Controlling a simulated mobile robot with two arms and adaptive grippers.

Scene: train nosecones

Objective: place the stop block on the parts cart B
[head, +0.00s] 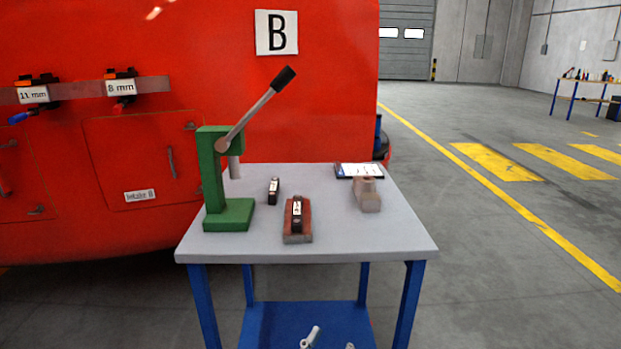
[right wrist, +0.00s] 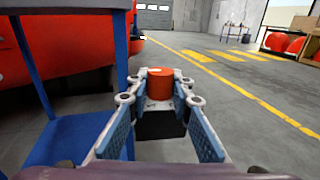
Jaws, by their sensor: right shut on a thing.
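The parts cart B (head: 345,228) has a grey top and blue legs and stands before the red train side marked B. In the right wrist view its blue leg and lower shelf (right wrist: 65,140) are at left. My right gripper (right wrist: 160,115) is shut on a black block with an orange-red round top (right wrist: 160,84), which I take as the stop block. It is beside the cart, below its top. The right gripper does not show in the head view. Only grey tips of my left gripper (head: 328,343) show at the bottom edge; its opening is unclear.
A green lever press (head: 228,212), a small black labelled piece (head: 273,191), a reddish block (head: 298,228) with another labelled piece on it, a pinkish block (head: 367,196) and a clipboard (head: 358,170) are on the cart top. Its front strip and right front corner are clear.

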